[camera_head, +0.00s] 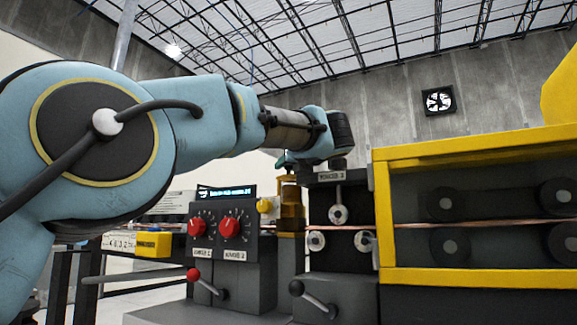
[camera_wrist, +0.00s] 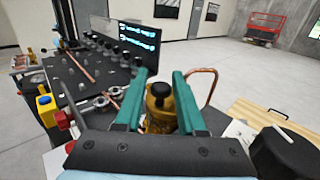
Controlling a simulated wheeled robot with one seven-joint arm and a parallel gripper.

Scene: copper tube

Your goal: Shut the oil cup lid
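The oil cup is a brass-amber cylinder (camera_head: 291,212) on the machine, left of the wringer unit. In the wrist view the oil cup (camera_wrist: 161,118) shows between my fingers, with a round black knob (camera_wrist: 160,91) on top. My gripper (camera_wrist: 161,73) has two green fingers standing apart, one on each side of the cup. I see no clear grip on it. In the head view my gripper (camera_head: 288,162) is just above the cup, partly hidden by my wrist. Whether the lid is raised or down cannot be told.
A control box with red knobs (camera_head: 229,228) stands left of the cup. The wringer unit (camera_head: 338,205) and a yellow-framed roller guard (camera_head: 480,276) stand right. Red-tipped and black levers (camera_head: 315,297) project in front. A bent copper tube (camera_wrist: 209,86) is near my right finger.

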